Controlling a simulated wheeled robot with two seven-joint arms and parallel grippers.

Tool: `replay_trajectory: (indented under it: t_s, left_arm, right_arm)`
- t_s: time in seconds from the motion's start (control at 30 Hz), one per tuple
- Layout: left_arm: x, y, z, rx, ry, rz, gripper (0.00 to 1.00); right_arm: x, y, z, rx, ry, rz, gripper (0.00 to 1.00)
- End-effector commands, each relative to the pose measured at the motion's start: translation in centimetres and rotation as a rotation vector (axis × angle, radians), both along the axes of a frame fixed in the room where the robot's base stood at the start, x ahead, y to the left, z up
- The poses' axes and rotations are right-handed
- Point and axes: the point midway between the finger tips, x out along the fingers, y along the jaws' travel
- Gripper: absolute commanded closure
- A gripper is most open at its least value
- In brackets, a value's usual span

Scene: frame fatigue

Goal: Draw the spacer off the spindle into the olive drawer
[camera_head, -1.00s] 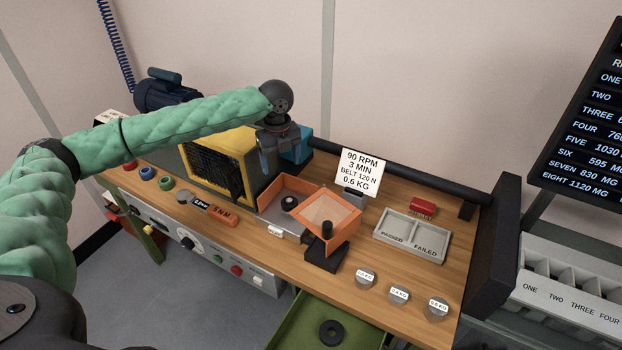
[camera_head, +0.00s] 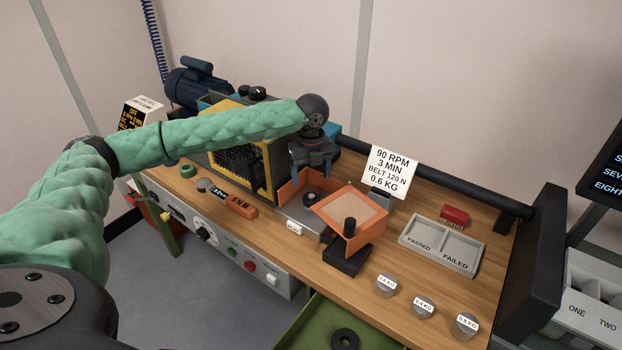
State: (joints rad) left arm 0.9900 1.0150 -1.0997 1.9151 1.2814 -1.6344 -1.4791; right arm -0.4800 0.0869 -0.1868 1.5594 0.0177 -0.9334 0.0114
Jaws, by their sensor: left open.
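My left gripper (camera_head: 311,172) points down, open and empty, above the small grey unit with orange guards (camera_head: 291,222). A dark round part (camera_head: 311,199) sits on this unit just below the fingers, apart from them. It looks like the spindle end; I cannot tell whether a spacer is on it. The olive drawer (camera_head: 308,322) stands open below the bench's front edge, cut off by the bottom of the picture. A black ring (camera_head: 345,340) lies in it. My right gripper is not in view.
An orange-framed clear guard (camera_head: 350,212) stands just right of the unit, with a black knob in front. A yellow-framed machine (camera_head: 240,160) is close on the left. Labelled weights (camera_head: 386,285), a grey tray (camera_head: 440,245) and a red brush (camera_head: 454,216) lie to the right.

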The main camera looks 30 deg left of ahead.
Motion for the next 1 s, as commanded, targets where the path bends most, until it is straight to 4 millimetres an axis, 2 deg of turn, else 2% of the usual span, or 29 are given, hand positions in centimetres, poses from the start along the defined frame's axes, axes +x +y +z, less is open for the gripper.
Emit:
replay_trajectory:
  t_s: [0.17,0.6,0.8,1.0]
  left_arm:
    - [0.0,0.0,-1.2,0.001,0.002,0.000,0.26]
    - [-0.1,0.0,-6.8,0.001,0.002,0.000,0.26]
    - [0.0,0.0,-7.6,0.000,0.000,0.000,0.26]
    - [0.0,0.0,-7.7,0.000,0.000,0.000,0.26]
  right_arm:
    - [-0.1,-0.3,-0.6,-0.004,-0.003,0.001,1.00]
    - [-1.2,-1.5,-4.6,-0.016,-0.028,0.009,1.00]
    - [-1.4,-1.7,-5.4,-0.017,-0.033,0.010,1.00]
    - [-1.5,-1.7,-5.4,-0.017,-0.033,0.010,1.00]
